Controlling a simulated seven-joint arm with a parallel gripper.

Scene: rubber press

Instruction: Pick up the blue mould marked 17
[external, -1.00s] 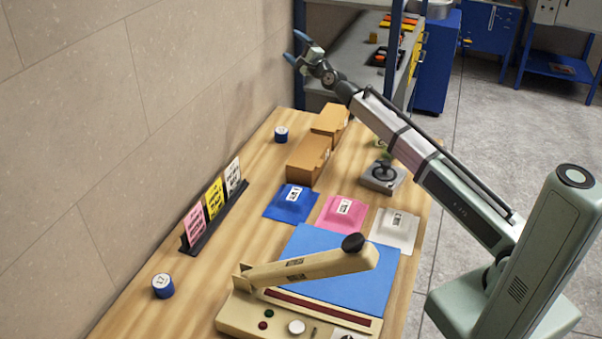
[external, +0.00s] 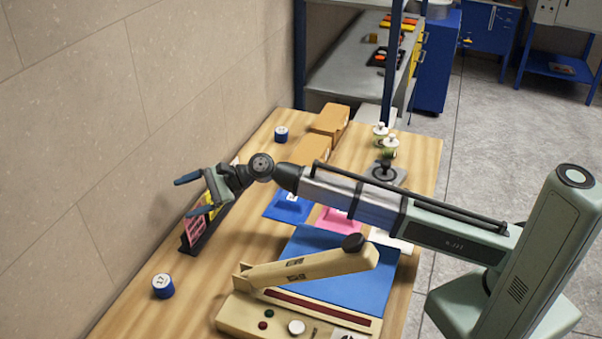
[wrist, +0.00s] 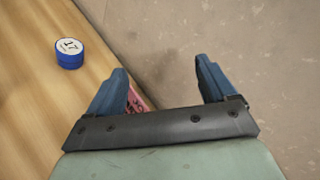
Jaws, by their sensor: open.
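The blue mould marked 17 (external: 163,286) is a short round blue piece with a white top, standing at the front left of the wooden table near the wall. It also shows in the wrist view (wrist: 69,53) at the upper left, with "17" readable on top. My gripper (external: 182,196) is open and empty, raised in front of the card rack, beyond the mould and apart from it. In the wrist view my gripper (wrist: 165,85) has its two blue fingers spread wide, with the mould outside them to the left.
A black rack with pink and yellow cards (external: 195,229) stands by the wall below my gripper. A cream press with a raised lever (external: 310,268) stands right of the mould. Another blue round piece (external: 281,134) sits at the back. Table around the mould is clear.

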